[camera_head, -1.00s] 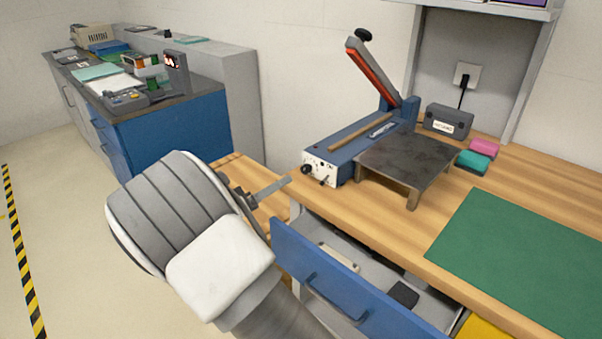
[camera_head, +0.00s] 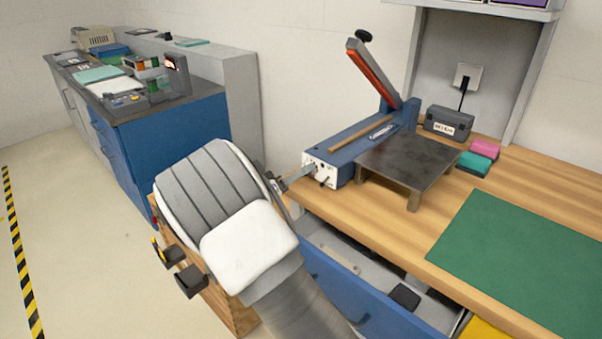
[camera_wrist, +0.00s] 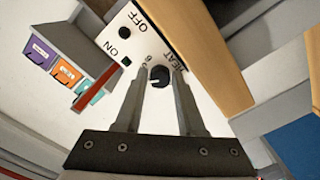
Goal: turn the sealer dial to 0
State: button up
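The blue sealer (camera_head: 345,152) stands on the wooden bench, its red-edged lever arm raised. Its white front panel (camera_head: 318,170) faces my arm, and my gripper (camera_head: 307,173) is right at it. In the wrist view, the black heat dial (camera_wrist: 159,76) has a small light mark, and a few digits are printed beside it. I cannot read its setting surely. My gripper (camera_wrist: 159,72) is open, one finger on each side of the dial; narrow gaps seem to remain, but contact is unclear. In the head view my gripper covers the dial.
An ON/OFF switch (camera_wrist: 131,18) is on the same panel. A dark metal platform (camera_head: 408,160) stands beside the sealer. An open blue drawer (camera_head: 345,292) is below the bench edge, near my arm. A green mat (camera_head: 520,245) lies to the right.

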grip_shut()
jog(key=shift+n, duration=0.3)
jog(key=n, duration=0.4)
jog(key=shift+n, duration=0.3)
jog(key=n+p, duration=0.2)
jog(key=n, duration=0.3)
jog(key=n+p, duration=0.4)
jog(key=n, duration=0.2)
jog(key=shift+n, duration=0.4)
jog(key=n+p, duration=0.2)
jog(key=n, duration=0.2)
jog(key=shift+p, duration=0.35)
jog(key=shift+f+n+p, duration=0.1)
jog(key=shift+n+p, duration=0.6)
jog(key=shift+n, duration=0.8)
